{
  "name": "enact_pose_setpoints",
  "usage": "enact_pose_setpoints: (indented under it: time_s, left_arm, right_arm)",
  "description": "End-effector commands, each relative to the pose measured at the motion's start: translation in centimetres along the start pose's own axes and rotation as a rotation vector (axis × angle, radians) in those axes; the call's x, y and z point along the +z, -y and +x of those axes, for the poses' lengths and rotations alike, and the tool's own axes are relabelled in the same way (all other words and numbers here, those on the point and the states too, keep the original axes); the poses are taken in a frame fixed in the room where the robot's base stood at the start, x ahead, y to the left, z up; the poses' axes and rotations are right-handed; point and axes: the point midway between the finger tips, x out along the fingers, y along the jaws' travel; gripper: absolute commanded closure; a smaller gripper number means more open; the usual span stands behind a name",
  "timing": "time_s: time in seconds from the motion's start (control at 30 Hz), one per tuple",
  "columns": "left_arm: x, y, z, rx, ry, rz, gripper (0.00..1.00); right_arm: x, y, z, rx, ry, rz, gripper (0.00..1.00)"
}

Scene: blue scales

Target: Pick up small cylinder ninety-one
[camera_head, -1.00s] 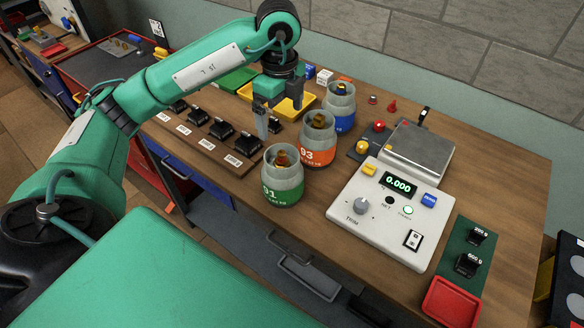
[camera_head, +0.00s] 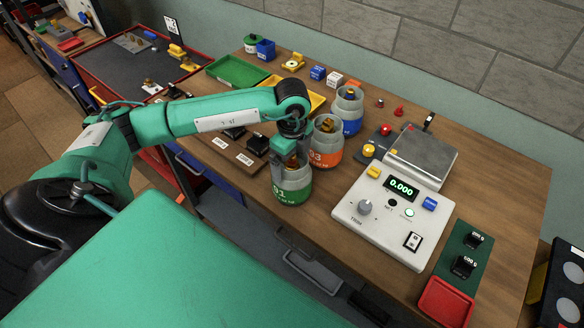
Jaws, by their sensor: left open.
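Small cylinder ninety-one (camera_head: 292,191) is the grey jar-like cylinder with a green band. It stands upright near the table's front edge, with a brass-coloured knob in its open top. My left gripper (camera_head: 290,160) is open and points down at its top. One finger shows at the left side of the rim, and the brass knob shows beside it. The other finger is mostly hidden, and I cannot tell whether either finger touches. My right gripper is not in view.
The orange-banded cylinder (camera_head: 326,142) stands close behind to the right, with the blue-banded one (camera_head: 347,110) beyond it. A white scale console (camera_head: 386,222) is to the right. Black weights (camera_head: 257,143) sit to the left. A yellow tray (camera_head: 316,102) lies behind.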

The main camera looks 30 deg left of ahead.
Motion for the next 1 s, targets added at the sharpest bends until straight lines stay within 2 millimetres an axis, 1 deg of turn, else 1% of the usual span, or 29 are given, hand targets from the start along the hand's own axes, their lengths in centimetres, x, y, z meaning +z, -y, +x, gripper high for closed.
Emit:
enact_pose_setpoints:
  time_s: [0.1, 0.27, 0.3, 0.37, 0.4, 0.47, 0.6, 0.77, 0.8, 1.0]
  left_arm:
    - [-0.01, 0.01, 0.47, -0.001, -0.001, 0.0, 0.0]
    - [0.0, 0.02, 0.53, -0.002, -0.001, 0.0, 0.0]
    - [0.0, 0.02, 0.53, -0.002, -0.001, 0.0, 0.04]
    - [0.0, 0.02, 0.52, -0.002, -0.001, 0.0, 0.16]
    - [0.0, 0.02, 0.51, -0.002, -0.001, 0.0, 0.24]
    - [0.0, 0.02, 0.51, -0.002, -0.001, 0.0, 0.35]
    - [0.01, 0.03, 0.49, -0.002, 0.0, 0.0, 0.63]
    - [0.02, 0.03, 0.47, -0.002, 0.0, 0.0, 0.94]
    - [0.02, 0.1, 0.32, -0.005, -0.001, 0.0, 0.95]
    - [0.02, 0.1, 0.3, -0.004, -0.001, 0.0, 0.96]
  right_arm:
    - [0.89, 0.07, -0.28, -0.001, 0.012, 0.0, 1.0]
    - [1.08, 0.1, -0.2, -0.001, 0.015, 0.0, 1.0]
    - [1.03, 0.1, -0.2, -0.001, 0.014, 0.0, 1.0]
    - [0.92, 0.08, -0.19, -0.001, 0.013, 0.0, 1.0]
    - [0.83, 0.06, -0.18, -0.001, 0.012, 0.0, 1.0]
    - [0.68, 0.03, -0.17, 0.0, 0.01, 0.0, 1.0]
    - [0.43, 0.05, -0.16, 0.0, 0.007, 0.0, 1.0]
    - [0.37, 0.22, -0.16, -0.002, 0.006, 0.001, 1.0]
    - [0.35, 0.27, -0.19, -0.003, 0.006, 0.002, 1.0]
    - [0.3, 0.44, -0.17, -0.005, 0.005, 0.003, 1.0]
